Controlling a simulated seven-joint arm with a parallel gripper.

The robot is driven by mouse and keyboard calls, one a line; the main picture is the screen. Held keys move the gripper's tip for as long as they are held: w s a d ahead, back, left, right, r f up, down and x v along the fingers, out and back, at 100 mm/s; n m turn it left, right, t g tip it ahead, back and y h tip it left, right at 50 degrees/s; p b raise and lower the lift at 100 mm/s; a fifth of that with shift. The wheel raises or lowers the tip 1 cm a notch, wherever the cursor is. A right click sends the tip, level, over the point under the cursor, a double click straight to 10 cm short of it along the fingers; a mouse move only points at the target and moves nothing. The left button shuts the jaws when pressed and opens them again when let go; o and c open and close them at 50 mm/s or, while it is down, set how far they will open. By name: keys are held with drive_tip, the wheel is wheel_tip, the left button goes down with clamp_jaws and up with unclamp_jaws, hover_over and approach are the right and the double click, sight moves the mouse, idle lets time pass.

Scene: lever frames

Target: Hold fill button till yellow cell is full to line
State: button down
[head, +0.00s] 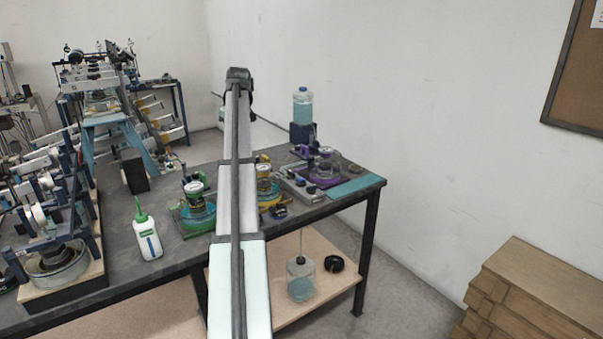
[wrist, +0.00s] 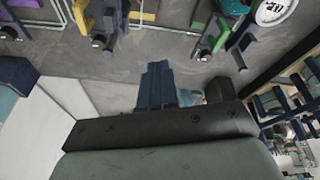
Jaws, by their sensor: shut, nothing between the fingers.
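The yellow cell (head: 268,190) stands mid-table in the head view, a round vessel with yellow parts and a white-faced gauge on top. My arm passes just left of it and hides part of its station. The liquid level and the line cannot be read. Dark blue and black parts (head: 279,212) sit at its front; I cannot tell which is the fill button. A yellow part (wrist: 80,14) shows at the top left of the wrist view. My gripper (wrist: 158,70) is shut and empty over bare grey tabletop, apart from the stations; the head view hides it.
A green cell (head: 197,205) stands left and a purple cell (head: 325,170) right of the yellow one. A water bottle (head: 302,105) stands behind, a white squeeze bottle (head: 148,235) at front left. A jar (head: 300,279) is on the lower shelf (head: 335,282).

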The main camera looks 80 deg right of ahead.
drive_tip(key=s+d+f+m, duration=0.2)
drive_tip(key=s+d, duration=0.2)
drive_tip(key=s, duration=0.8)
drive_tip(key=s+d+f+m, duration=0.1)
drive_tip(key=s+d+m, duration=0.1)
drive_tip(key=s, duration=1)
drive_tip(key=shift+d+f+g, duration=0.3)
drive_tip(key=shift+d+f, duration=0.05)
drive_tip(key=shift+d, duration=0.5)
drive_tip(key=shift+w+f, duration=0.1)
hover_over(300, 178)
drive_tip(key=a, duration=0.1)
drive_tip(key=f, duration=1.1)
drive_tip(key=shift+s+f, duration=0.35)
drive_tip(key=shift+s, duration=0.05)
drive_tip(key=shift+f, duration=0.85)
